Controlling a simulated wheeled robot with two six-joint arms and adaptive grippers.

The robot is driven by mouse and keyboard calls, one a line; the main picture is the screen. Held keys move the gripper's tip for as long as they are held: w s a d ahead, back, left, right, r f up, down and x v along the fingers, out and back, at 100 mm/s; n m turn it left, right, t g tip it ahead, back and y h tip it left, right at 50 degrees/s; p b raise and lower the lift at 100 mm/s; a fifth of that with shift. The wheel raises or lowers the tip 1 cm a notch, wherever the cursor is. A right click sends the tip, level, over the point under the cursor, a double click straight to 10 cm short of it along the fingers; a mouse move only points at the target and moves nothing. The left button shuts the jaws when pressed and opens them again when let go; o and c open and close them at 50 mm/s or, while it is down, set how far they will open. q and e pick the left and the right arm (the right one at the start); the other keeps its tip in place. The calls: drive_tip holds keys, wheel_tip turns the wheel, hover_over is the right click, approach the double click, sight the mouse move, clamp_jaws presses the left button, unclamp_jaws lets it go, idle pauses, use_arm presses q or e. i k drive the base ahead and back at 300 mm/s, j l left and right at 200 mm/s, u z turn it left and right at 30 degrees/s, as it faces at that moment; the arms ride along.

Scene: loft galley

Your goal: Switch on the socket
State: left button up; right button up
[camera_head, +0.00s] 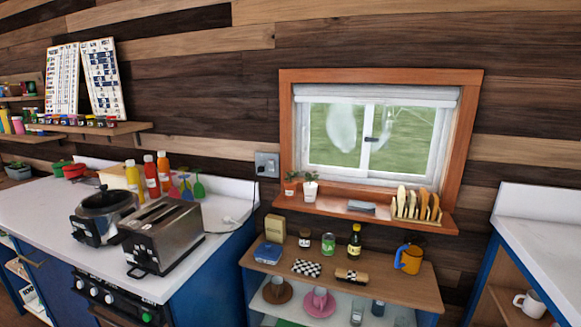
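The socket (267,164) is a small grey wall plate on the wood-plank wall, just left of the window frame and above the back end of the left counter. Its switch is too small to tell whether it is on or off. A pale cord lies on the counter below it, near the toaster (164,236); its ends are not clear. Neither of my grippers shows in the head view.
The white left counter (38,205) holds the toaster, a slow cooker (103,216) and several bottles. A bare white counter (545,240) is at right.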

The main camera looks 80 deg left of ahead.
sight(271, 162)
drive_tip(key=u, duration=2.9)
